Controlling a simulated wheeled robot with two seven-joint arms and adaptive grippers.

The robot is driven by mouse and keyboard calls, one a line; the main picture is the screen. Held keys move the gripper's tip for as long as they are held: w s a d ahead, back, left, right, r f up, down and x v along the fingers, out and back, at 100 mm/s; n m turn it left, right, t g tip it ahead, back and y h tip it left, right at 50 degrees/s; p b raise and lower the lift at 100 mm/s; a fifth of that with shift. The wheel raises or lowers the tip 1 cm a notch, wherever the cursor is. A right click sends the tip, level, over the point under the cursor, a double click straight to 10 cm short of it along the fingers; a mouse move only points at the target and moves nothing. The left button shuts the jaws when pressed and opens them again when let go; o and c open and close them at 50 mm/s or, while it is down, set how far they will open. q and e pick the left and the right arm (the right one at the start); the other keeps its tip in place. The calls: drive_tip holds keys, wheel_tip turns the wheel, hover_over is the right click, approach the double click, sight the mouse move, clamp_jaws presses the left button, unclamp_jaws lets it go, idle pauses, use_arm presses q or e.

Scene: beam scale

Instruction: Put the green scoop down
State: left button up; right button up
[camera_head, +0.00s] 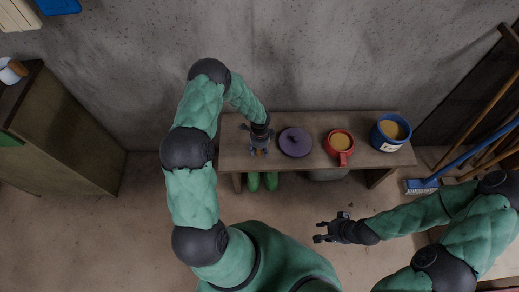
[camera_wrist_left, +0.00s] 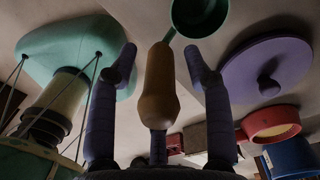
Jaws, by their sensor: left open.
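The green scoop shows in the left wrist view, with its green bowl (camera_wrist_left: 200,18) at the top and its tan handle (camera_wrist_left: 158,88) between my left fingers. My left gripper (camera_wrist_left: 160,58) is open, with a gap on each side of the handle. In the head view my left gripper (camera_head: 259,145) is low over the left end of the wooden bench (camera_head: 310,118). There the arm and gripper hide most of the scoop. My right gripper (camera_head: 322,231) is in front of the bench, away from the things on it, with its fingers apart and empty.
A purple disc with a knob (camera_head: 295,142) lies on the bench just right of my left gripper. Further right are a red cup (camera_head: 340,157) and a blue tub (camera_head: 388,146), both with tan contents. Brushes and poles (camera_head: 480,143) lean at the right. A cabinet (camera_head: 75,135) stands left.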

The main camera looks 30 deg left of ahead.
use_arm(q)
wheel_tip(320, 180, up, 12)
drive_tip(key=p, duration=0.4)
drive_tip(key=shift+w+p, duration=0.15)
drive_tip(key=shift+p, duration=0.25)
drive_tip(key=s+d+f+n+h, duration=0.3)
drive_tip(key=s+d+n+h, duration=0.1)
drive_tip(key=s+d+n, duration=1.2)
drive_tip(key=s+d, duration=0.3)
drive_tip(key=shift+n+t, duration=0.3)
drive_tip(key=shift+t, duration=0.1)
